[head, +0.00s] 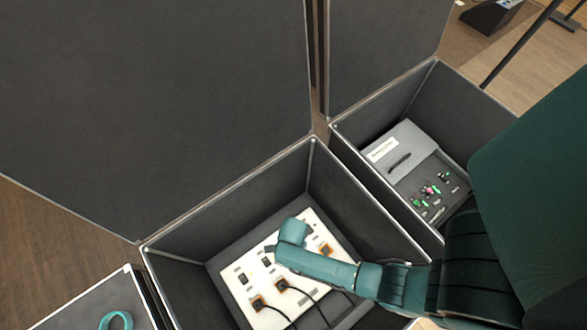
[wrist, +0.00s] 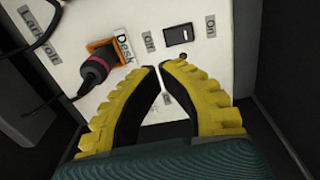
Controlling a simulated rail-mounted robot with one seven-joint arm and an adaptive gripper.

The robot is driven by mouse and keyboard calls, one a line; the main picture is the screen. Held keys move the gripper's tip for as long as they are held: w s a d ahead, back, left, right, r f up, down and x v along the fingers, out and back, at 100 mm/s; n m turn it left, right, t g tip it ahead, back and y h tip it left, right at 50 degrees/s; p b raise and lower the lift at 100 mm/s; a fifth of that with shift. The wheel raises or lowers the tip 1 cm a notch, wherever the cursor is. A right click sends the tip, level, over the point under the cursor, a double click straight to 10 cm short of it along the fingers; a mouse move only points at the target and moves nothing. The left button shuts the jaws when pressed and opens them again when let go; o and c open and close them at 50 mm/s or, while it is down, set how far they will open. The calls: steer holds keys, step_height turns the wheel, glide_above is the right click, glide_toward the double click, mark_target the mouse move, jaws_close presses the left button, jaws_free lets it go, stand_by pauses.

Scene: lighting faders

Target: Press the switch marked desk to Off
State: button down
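In the wrist view, the label Desk (wrist: 124,47) is beside an orange socket (wrist: 103,50) with a dark plug in it. A black rocker switch (wrist: 179,36) sits to the right of the Desk label, between an Off label (wrist: 149,41) and an On label (wrist: 210,26). My gripper (wrist: 158,69) has yellow fingers with tips nearly meeting. It holds nothing and its tips appear just below the switch in the picture. In the head view, my arm covers part of the white panel (head: 233,264), and the fingers are hidden.
The panel lies inside an open dark case (head: 190,287) with raised walls. Cables run from its plugs (head: 282,287). A second case to the right holds a grey fader box (head: 410,165). A teal ring (head: 116,321) lies at lower left.

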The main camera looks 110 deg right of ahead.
step_height(320, 180, up, 8)
steer(key=a+p, duration=0.1)
steer(key=p, duration=0.2)
steer(key=shift+s+f, duration=0.2)
steer(key=shift+f, duration=0.05)
